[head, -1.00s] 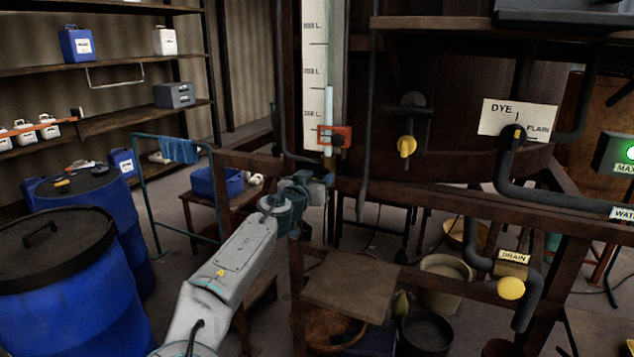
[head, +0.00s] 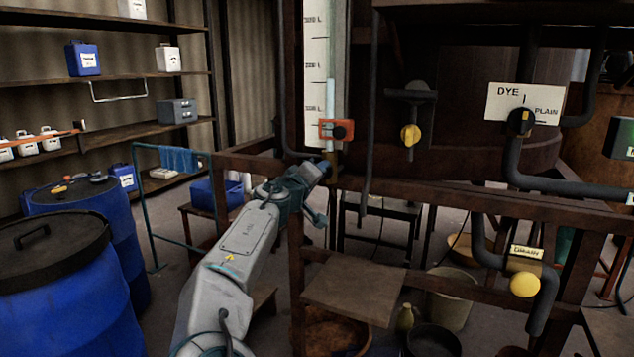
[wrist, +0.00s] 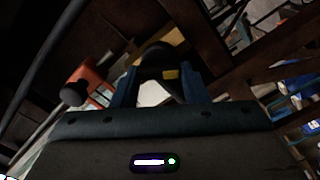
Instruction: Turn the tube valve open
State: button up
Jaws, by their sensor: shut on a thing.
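The white level gauge (head: 315,75) with its clear tube stands on the dark vat frame, left of centre in the head view. An orange block with a dark knob (head: 337,130) sits at the tube's lower part; it also shows at left in the wrist view (wrist: 95,82). My gripper (head: 322,168) is just below this block, at the tube's foot, and hides the tube valve there. In the wrist view my two blue fingers (wrist: 160,82) are shut on a dark rounded handle with a yellow patch (wrist: 160,58), which appears to be the tube valve.
A frame beam (head: 450,195) runs across behind my gripper. A yellow-knobbed valve (head: 410,135), the DYE/PLAIN plate (head: 545,100) and the drain valve (head: 524,284) lie to the right. A small brown shelf (head: 352,288) is below. Blue drums (head: 60,300) stand at left.

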jog(key=shift+a+f+n+b, duration=0.1)
jog(key=shift+n+b, duration=0.4)
jog(key=shift+n, duration=1.3)
jog(key=shift+a+n+b, duration=0.1)
jog(key=shift+n+b, duration=0.35)
jog(key=shift+n, duration=1.35)
jog(key=o, duration=1)
jog(key=shift+d, duration=0.1)
jog(key=b+v, duration=0.2)
jog(key=v, duration=1.2)
jog(key=shift+w, duration=0.1)
